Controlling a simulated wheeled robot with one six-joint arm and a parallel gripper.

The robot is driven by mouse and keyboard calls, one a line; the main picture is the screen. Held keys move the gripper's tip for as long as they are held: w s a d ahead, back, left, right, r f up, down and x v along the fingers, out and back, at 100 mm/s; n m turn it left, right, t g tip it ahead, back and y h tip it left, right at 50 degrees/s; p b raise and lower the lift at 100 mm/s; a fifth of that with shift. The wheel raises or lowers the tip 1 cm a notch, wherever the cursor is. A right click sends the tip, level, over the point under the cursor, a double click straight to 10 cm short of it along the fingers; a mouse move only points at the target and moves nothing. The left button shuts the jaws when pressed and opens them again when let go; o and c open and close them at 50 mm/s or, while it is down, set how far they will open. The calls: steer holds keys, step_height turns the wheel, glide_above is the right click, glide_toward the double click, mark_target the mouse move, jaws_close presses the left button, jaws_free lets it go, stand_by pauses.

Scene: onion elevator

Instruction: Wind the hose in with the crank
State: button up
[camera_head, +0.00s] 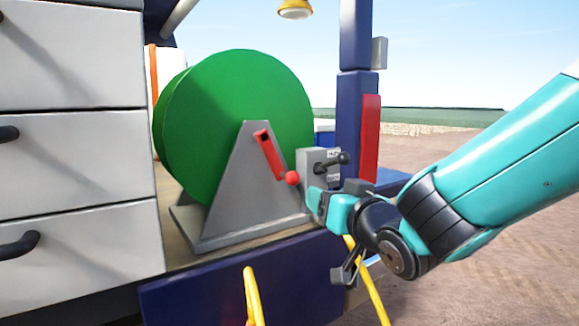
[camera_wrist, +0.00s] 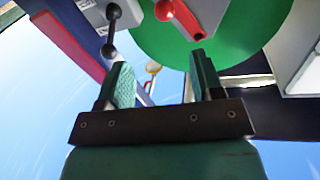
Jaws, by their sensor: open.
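The green hose reel (camera_head: 240,110) stands on a grey stand on the vehicle's deck. Its red crank (camera_head: 268,155) slants down to the right and ends in a red ball knob (camera_head: 292,177). My gripper (camera_head: 316,198) is just right of and below the knob, in front of the grey lever box. In the wrist view my gripper (camera_wrist: 161,64) has its two teal fingers apart with nothing between them. There the red knob (camera_wrist: 164,10) shows beyond the fingertips, near the top edge, apart from them. No hose is visible on the reel's face.
A grey box (camera_head: 312,160) with a black lever (camera_head: 332,163) stands right of the reel, close to my gripper. A blue post (camera_head: 356,100) with a red bar (camera_head: 370,140) rises behind. White drawers (camera_head: 70,150) stand left. Yellow tubes (camera_head: 252,295) show at the front edge.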

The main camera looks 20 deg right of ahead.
mark_target(289, 178)
steer(key=shift+y, duration=0.3)
steer(key=w+a+p, duration=0.1)
steer(key=w+p, duration=0.3)
steer(key=p, duration=0.2)
steer(key=w+p, duration=0.5)
steer(key=p, duration=0.1)
steer(key=w+a+p, duration=0.1)
steer(key=w+p, duration=0.4)
steer(key=p, duration=0.1)
steer(key=shift+w+a+r+p, duration=0.15)
steer(key=shift+a+r+p, duration=0.15)
steer(key=shift+r, duration=0.1)
steer(key=shift+w+a+f+p, duration=0.1)
steer(key=shift+w+p, duration=0.5)
steer(key=shift+p, duration=0.3)
steer(key=shift+w+f+p, duration=0.25)
steer(key=shift+w+p, duration=0.1)
steer(key=shift+w, duration=0.05)
jaws_close()
steer(key=shift+a+f+b, duration=0.1)
steer(key=shift+f+b, duration=0.05)
steer(key=shift+b, duration=0.15)
